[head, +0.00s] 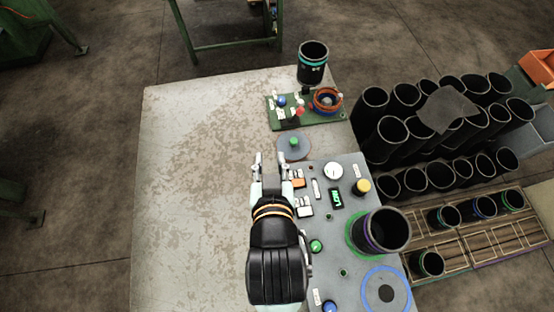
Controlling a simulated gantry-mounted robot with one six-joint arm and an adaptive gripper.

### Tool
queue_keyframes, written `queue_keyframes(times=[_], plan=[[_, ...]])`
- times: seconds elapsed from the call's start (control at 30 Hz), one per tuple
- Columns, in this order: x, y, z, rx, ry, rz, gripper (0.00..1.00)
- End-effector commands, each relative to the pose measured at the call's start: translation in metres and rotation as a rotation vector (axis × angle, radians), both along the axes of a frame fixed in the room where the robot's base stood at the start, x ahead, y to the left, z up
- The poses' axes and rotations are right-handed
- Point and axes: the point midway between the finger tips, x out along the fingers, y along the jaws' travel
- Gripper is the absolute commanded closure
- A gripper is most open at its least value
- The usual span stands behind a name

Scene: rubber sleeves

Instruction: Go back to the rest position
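My gripper (271,163) is in the head view above the middle of the table, beside the left edge of the grey control panel. Its two fingers point away toward the back and stand apart, with nothing visible between them. My arm covers part of the panel's left side. The grey control panel (340,223) carries a white gauge, a small green-lit display, a yellow knob (362,187) and green buttons. A black sleeve (384,230) stands upright on the panel inside a green ring. Another black sleeve with a teal band (312,63) stands at the table's back edge.
A green board (290,112) with coloured buttons and an orange ring lies behind the panel. Many black sleeves (440,125) stand packed to the right. A wooden tray (470,238) with several banded sleeves is at the lower right. The left of the table (190,190) is clear.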

Motion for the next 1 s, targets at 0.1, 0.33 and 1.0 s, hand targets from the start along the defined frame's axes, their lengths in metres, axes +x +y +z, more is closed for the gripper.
queue_keyframes(times=[0.1, 0.33, 1.0], plan=[[-0.003, 0.005, 0.004, -0.028, -0.015, 0.024, 0.67], [-0.002, 0.004, 0.012, -0.025, -0.013, 0.021, 0.67], [-0.002, 0.003, 0.090, -0.027, -0.012, 0.018, 0.67]])
